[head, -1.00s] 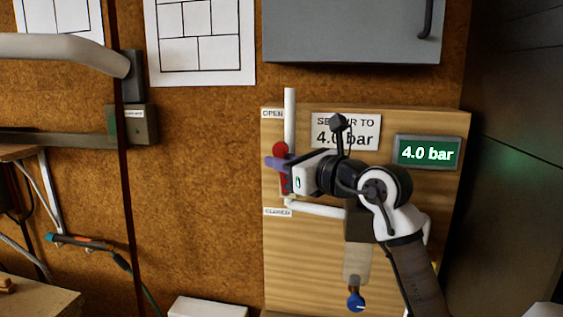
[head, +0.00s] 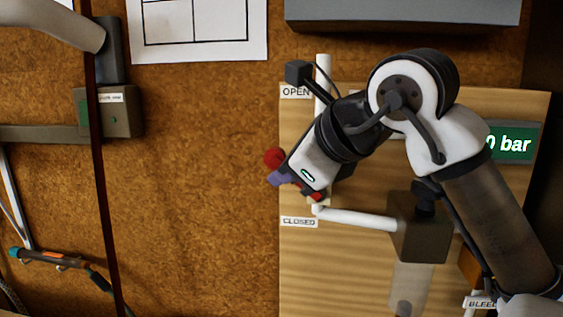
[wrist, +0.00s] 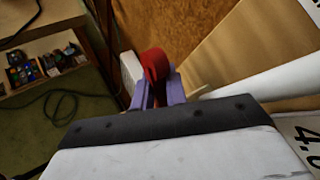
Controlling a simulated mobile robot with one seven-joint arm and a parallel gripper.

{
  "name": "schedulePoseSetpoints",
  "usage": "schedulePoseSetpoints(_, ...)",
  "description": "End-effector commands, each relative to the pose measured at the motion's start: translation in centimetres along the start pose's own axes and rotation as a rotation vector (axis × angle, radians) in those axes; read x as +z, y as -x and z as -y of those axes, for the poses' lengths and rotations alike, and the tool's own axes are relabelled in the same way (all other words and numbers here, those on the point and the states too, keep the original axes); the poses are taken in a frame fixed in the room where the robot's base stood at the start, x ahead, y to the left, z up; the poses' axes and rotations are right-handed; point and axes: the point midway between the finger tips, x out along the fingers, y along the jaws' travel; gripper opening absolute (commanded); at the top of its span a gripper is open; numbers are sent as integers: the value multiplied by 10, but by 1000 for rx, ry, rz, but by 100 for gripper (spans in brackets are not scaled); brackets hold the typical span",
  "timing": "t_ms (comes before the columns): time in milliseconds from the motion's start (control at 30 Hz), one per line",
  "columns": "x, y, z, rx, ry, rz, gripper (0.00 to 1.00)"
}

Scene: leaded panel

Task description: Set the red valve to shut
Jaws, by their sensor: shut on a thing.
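The red valve's lever slants up and left from its pivot on the white pipe (head: 323,75). Its round red knob (head: 273,157) is at the upper left, and a red part (head: 318,196) shows near the pivot. The lever lies between the OPEN label (head: 296,92) above and the CLOSED label (head: 299,222) below. My gripper (head: 284,178) has purple fingers closed on the lever just below the knob, and it points down and left. In the wrist view the red lever (wrist: 154,64) sits between the fingers. My gripper hides the lever's middle.
A wooden board (head: 340,270) carries the pipework and a dark block (head: 418,228). A green display (head: 512,143) is partly behind my arm; it shows "0 bar". A grey cabinet (head: 400,12) hangs above. Cork wall (head: 200,180) to the left is clear.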

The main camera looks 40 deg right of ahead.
Motion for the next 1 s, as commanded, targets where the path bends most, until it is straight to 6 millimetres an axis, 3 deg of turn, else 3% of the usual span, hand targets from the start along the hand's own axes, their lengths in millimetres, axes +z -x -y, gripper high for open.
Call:
schedulePoseSetpoints(600, -10, -24, -17, 26, 293, -437, 0)
schedulePoseSetpoints(1000, -15, -30, -21, 33, 374, -556, 0)
